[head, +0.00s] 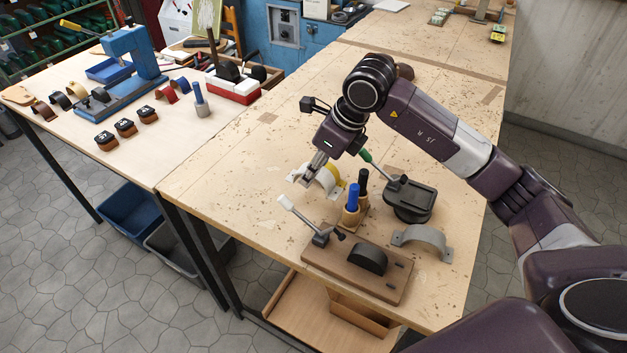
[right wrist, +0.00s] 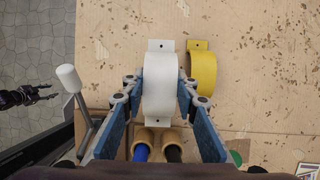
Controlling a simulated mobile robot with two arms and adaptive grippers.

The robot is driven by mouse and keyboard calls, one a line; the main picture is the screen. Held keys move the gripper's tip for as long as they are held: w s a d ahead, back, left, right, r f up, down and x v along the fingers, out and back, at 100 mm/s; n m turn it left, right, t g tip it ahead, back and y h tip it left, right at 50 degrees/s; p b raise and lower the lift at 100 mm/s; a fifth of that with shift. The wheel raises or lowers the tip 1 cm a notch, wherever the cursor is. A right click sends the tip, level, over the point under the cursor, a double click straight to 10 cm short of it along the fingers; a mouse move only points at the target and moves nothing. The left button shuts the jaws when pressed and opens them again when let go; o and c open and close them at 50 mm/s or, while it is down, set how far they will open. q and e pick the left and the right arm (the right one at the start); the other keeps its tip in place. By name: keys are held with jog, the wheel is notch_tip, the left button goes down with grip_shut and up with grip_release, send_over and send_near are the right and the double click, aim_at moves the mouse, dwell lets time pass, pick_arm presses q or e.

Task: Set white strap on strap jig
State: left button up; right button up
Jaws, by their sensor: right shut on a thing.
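The white strap (right wrist: 160,85), an arched band with a holed tab at each end, sits between the fingers of my right gripper (right wrist: 160,92). In the head view the white strap (head: 326,181) is at the fingertips of my right gripper (head: 314,170), over the near table; I cannot tell whether it touches the table. The strap jig (head: 335,268) is a brown board with a black half-round form (head: 368,259) and a white-handled lever clamp (head: 288,204), nearer than the strap. My left gripper (right wrist: 42,94) shows small at the left of the right wrist view, its fingers apart and empty.
A yellow strap (right wrist: 203,72) lies right beside the white one. A wooden holder (head: 351,216) with blue and black-handled tools stands between strap and jig. A black round-based fixture (head: 409,199) and a grey strap (head: 425,238) lie to the right. The table's left part is clear.

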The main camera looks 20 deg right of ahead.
jog(key=shift+s+f, duration=0.1)
jog(key=shift+f, duration=0.5)
notch_tip(320, 180, down, 3)
jog(key=shift+f+p, duration=0.1)
jog(key=shift+p, duration=0.45)
jog(key=shift+f, duration=0.25)
jog(key=shift+f+b, duration=0.2)
jog(key=shift+b, duration=0.1)
jog(key=o, duration=0.7)
jog(key=shift+r, duration=0.1)
jog(key=shift+c, duration=0.2)
pick_arm(q)
jog(key=shift+w+d+r, duration=0.35)
jog(key=shift+r, duration=0.15)
